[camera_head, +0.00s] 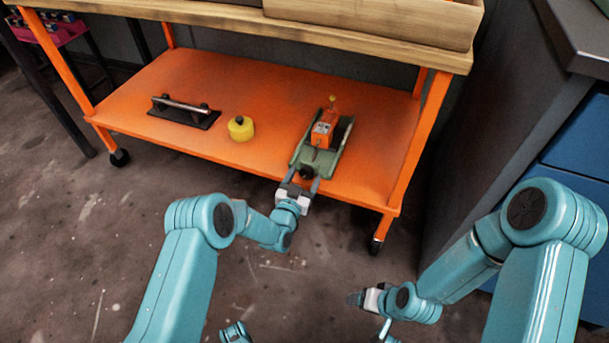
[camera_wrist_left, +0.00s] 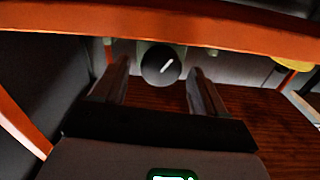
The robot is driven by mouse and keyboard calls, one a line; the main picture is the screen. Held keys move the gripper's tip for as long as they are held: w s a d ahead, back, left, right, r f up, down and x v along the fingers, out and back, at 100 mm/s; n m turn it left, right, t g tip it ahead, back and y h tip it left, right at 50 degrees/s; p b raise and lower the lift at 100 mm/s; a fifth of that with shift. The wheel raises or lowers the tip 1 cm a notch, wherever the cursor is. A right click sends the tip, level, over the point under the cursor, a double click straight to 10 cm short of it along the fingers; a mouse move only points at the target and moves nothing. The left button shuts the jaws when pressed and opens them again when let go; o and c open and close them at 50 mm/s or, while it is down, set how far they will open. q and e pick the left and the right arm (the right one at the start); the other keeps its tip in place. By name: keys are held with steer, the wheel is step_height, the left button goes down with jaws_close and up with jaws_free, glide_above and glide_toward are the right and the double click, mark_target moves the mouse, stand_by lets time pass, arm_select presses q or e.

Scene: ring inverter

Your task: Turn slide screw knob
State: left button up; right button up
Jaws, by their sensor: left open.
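The knob (camera_head: 306,172) is round and black, at the near end of a green slide base (camera_head: 303,154) on the orange shelf. My left gripper (camera_head: 299,184) is open at the shelf's front edge. In the left wrist view its fingers (camera_wrist_left: 160,74) appear on either side of the knob, with visible gaps; I cannot tell how far they reach along it. An orange block (camera_head: 323,130) stands on the base. My right gripper (camera_head: 358,298) is low over the floor.
A yellow round object (camera_head: 241,128) and a black plate with a metal bar (camera_head: 184,109) lie left on the orange shelf (camera_head: 270,90). A shelf leg (camera_head: 420,135) stands right of the slide.

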arm_select(q)
steer(key=c, duration=1)
steer(key=shift+w, duration=0.1)
steer(key=shift+c, duration=0.3)
steer(key=shift+s+f+m, duration=0.1)
steer(key=shift+m, duration=1.6)
steer(key=shift+s+f+m, duration=0.1)
steer(key=shift+m, duration=1.6)
steer(key=o, duration=1.1)
steer(key=shift+c, duration=0.2)
steer(key=shift+d, duration=0.1)
